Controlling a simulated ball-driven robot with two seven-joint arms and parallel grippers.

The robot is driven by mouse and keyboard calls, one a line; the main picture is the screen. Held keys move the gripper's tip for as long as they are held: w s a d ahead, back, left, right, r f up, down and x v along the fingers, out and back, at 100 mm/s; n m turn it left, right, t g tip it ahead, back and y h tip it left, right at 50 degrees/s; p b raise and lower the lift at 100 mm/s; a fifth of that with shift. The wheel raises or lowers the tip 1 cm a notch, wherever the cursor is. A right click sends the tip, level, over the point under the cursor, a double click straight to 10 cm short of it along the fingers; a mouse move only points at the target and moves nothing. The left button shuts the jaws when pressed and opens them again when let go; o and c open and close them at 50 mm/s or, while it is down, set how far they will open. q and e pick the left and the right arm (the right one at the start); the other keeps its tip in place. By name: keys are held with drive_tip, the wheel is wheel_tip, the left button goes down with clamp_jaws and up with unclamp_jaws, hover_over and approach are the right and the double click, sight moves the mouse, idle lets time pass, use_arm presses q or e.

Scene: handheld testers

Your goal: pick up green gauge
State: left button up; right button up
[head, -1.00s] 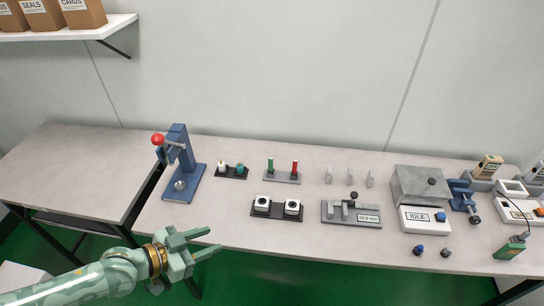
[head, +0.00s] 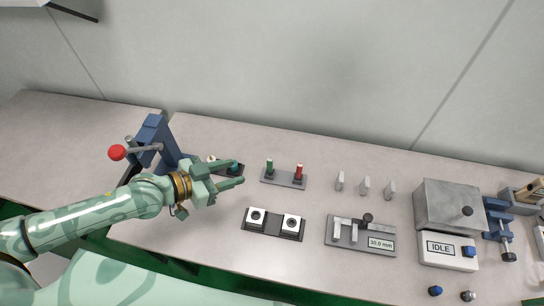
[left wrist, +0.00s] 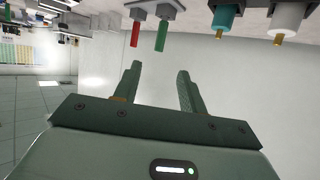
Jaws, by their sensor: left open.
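The green gauge (head: 269,167) is a small green pin standing upright in a grey holder (head: 284,179), beside a red pin (head: 299,172). In the left wrist view the green gauge (left wrist: 161,36) shows beyond the fingers, with the red pin (left wrist: 135,34) beside it. My left gripper (head: 240,173) is open and empty, to the left of the green gauge and apart from it. Its two fingers also show in the left wrist view (left wrist: 160,90) with nothing between them. My right gripper is not in view.
A blue press with a red knob (head: 117,152) stands behind my left arm. A dark holder with white and teal pieces (head: 233,167) is partly hidden by my gripper. A black tray with two white blocks (head: 273,224) and a 30.0 mm gauge fixture (head: 361,235) lie in front.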

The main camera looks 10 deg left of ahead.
sight(270, 168)
use_arm(q)
drive_tip(key=b+x, duration=0.1)
drive_tip(key=x, duration=0.7)
drive_tip(key=shift+f, duration=0.15)
drive_tip(key=shift+w+d+f+b, duration=0.2)
drive_tip(key=shift+w+d+b, duration=0.1)
drive_tip(key=shift+w+d, duration=0.2)
drive_tip(key=b+x, duration=0.1)
drive_tip(key=x, duration=0.4)
drive_tip(key=shift+r, duration=0.1)
clamp_jaws()
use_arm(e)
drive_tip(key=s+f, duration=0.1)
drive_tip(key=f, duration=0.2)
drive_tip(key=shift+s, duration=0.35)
